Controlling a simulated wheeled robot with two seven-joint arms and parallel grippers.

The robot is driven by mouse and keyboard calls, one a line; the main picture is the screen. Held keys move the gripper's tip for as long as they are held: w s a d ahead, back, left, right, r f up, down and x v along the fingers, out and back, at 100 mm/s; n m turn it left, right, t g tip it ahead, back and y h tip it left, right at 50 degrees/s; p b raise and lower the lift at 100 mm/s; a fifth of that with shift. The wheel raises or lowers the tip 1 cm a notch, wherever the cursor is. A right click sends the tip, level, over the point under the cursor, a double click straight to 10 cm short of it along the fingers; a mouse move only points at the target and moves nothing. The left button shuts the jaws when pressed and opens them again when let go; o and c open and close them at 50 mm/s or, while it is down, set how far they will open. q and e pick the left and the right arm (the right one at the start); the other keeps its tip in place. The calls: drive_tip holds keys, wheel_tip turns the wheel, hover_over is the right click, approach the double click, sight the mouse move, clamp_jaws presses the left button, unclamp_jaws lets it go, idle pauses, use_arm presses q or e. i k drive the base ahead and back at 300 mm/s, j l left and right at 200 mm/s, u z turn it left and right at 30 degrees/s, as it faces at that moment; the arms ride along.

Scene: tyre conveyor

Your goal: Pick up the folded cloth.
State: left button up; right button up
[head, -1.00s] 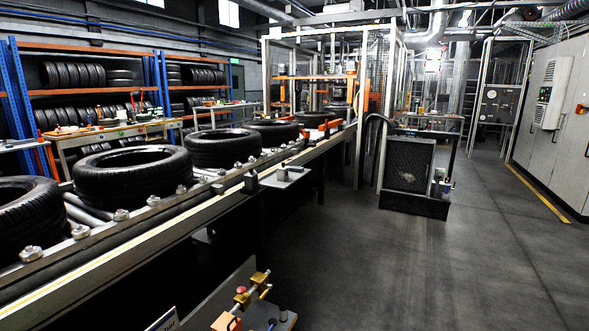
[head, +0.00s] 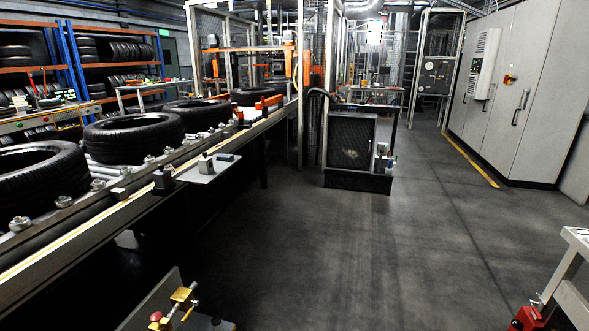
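I cannot make out a folded cloth in the head view. Neither of my grippers shows in this view. The cluttered workbench at the far left is too small and distant to tell its items apart.
A conveyor with several tyres (head: 134,137) runs along the left. A black mesh-sided unit (head: 350,150) stands mid-floor. Grey cabinets (head: 540,95) line the right. A pale table (head: 578,240) and a red object (head: 527,319) are at the right edge. The dark floor (head: 330,255) between is clear.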

sight(222, 157)
drive_tip(key=i+l, duration=0.15)
drive_tip(key=i, duration=0.9)
drive_tip(key=i+l, duration=0.15)
drive_tip(key=i, duration=0.95)
drive_tip(key=l+z, duration=0.05)
